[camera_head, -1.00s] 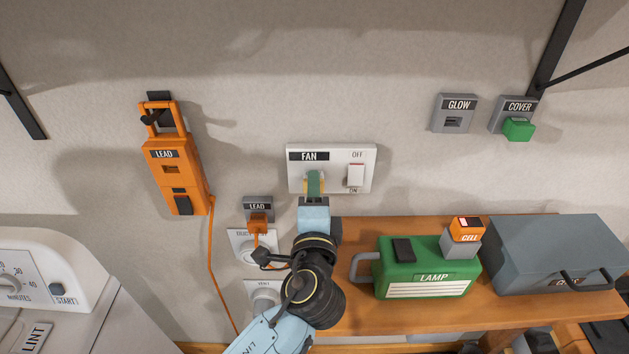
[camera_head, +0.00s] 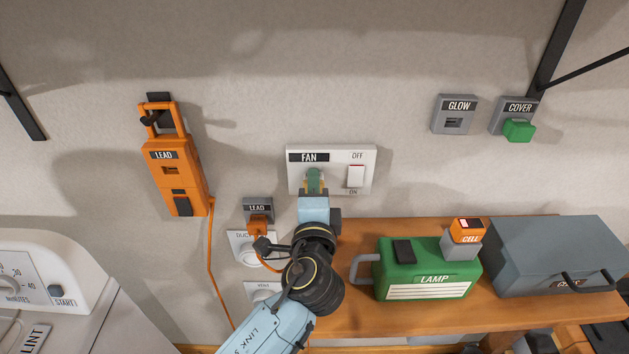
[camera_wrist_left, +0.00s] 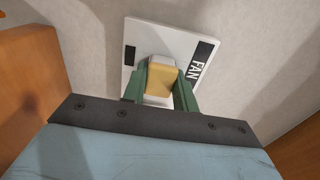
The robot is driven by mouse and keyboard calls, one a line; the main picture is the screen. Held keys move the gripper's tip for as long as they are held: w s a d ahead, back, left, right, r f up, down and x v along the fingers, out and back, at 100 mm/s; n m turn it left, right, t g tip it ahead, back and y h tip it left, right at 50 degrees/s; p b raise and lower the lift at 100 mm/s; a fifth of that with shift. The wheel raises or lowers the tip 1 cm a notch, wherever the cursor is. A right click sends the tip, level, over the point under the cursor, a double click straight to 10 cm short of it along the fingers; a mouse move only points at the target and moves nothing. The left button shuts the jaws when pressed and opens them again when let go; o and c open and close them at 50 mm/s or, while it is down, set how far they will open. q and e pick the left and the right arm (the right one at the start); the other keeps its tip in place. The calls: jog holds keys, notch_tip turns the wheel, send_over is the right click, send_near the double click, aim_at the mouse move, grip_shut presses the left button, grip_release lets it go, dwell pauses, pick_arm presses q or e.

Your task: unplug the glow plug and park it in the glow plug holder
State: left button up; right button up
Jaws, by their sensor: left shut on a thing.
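The FAN outlet plate (camera_head: 331,158) is white and fixed to the wall, with a switch on its right; it also shows in the left wrist view (camera_wrist_left: 137,40). My left gripper (camera_head: 315,181) has green fingers and is shut on a yellow and white plug at the left part of this plate. The plug, taken as the glow plug (camera_wrist_left: 162,79), shows between the fingers in the left wrist view; in the head view the fingers mostly hide it. I cannot tell whether it is fully seated. The grey GLOW holder (camera_head: 454,121) is on the wall at right, its slot empty. My right gripper is not in view.
A COVER holder (camera_head: 519,107) with a green piece is right of the GLOW holder. An orange LEAD device (camera_head: 175,175) hangs at left. A green LAMP box (camera_head: 425,272) and a grey case (camera_head: 555,250) stand on the wooden shelf. Wall between the plate and GLOW holder is clear.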

pick_arm(q)
jog(key=shift+s, duration=0.7)
dwell(0.4)
jog(key=shift+s+p, duration=0.3)
jog(key=shift+s, duration=0.9)
